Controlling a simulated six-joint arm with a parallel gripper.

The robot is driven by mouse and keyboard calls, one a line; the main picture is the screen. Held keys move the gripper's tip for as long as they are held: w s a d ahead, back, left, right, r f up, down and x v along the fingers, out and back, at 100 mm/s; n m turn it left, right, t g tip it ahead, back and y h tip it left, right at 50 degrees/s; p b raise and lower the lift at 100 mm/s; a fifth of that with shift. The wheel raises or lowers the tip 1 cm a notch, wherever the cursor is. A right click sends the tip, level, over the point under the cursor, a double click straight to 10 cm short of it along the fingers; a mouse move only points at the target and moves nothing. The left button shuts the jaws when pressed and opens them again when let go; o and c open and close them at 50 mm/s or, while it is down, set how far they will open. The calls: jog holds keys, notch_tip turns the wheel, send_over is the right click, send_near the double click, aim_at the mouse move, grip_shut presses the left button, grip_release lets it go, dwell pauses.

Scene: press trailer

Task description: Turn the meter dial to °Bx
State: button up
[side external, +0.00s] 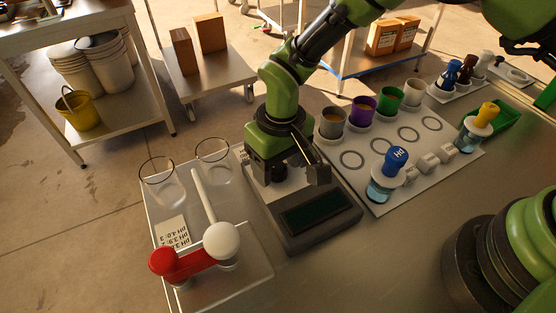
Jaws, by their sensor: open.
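The meter (318,232) is a dark grey bench unit with a dark green display (309,213), standing near the middle of the bench in the side external view. The display shows no text I can read. My gripper (287,176) points down over the pale back part of the meter, just behind the display. Its jaws are open, with one dark finger on each side. The dial and any °Bx mark are hidden or cannot be made out from here. I cannot tell whether a finger touches the dial.
To the right, a white board (375,205) carries several cups, a blue-capped pH probe (397,159) and a yellow-capped one (486,114).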

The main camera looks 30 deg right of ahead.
jog(key=c, duration=0.9)
jog(key=m, duration=0.5)
jog(key=shift+m, duration=0.3)
jog(key=m, duration=0.5)
jog(key=shift+s+m+t, duration=0.1)
jog(key=shift+m+t, duration=0.2)
jog(key=shift+m, duration=0.4)
jog(key=o, duration=0.9)
